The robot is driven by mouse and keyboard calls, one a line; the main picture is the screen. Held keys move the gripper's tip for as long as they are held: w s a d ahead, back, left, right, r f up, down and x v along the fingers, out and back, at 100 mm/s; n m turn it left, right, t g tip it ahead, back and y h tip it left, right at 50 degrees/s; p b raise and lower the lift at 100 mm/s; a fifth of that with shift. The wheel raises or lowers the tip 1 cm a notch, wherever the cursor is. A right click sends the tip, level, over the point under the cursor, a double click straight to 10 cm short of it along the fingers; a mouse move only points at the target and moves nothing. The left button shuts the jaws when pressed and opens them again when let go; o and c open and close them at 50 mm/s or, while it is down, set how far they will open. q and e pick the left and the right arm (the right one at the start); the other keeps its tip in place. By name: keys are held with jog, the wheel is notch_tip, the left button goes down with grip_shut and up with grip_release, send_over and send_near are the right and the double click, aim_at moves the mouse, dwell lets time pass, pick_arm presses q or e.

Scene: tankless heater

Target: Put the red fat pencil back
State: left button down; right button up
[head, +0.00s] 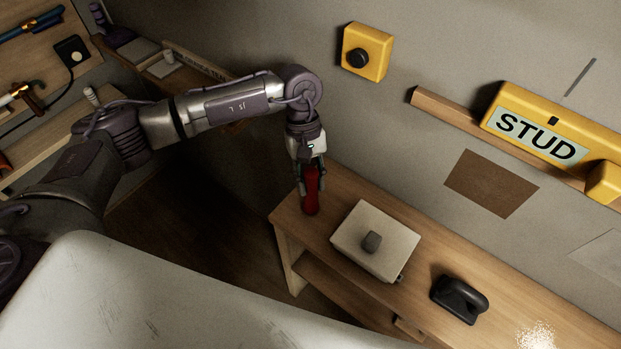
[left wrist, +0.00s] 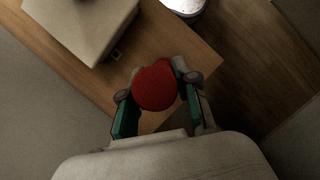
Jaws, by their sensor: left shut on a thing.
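The red fat pencil (head: 311,192) is at the left end of the wooden bench in the head view. My left gripper (head: 311,169) comes down from above and is shut on its upper part. In the left wrist view the red pencil (left wrist: 155,87) shows end-on as a round red shape between the two teal-padded fingers of my left gripper (left wrist: 157,108). Whether the pencil's lower end touches the bench is unclear. My right gripper is in neither view.
A white box with a grey knob (head: 352,243) sits on the bench (head: 412,308) right of the pencil. A black handled tool (head: 460,299) lies farther right. A yellow STUD device (head: 548,135) is on a wall ledge, and a yellow box with a black knob (head: 375,50) is on the wall.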

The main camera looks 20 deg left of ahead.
pick_arm(q)
jog(key=shift+f+b, duration=0.45)
jog(key=shift+b, duration=0.1)
dwell(0.5)
jog(key=c, duration=0.8)
grip_release()
jog(key=shift+o, duration=0.2)
jog(key=v, duration=1.2)
jog(key=shift+w, duration=0.1)
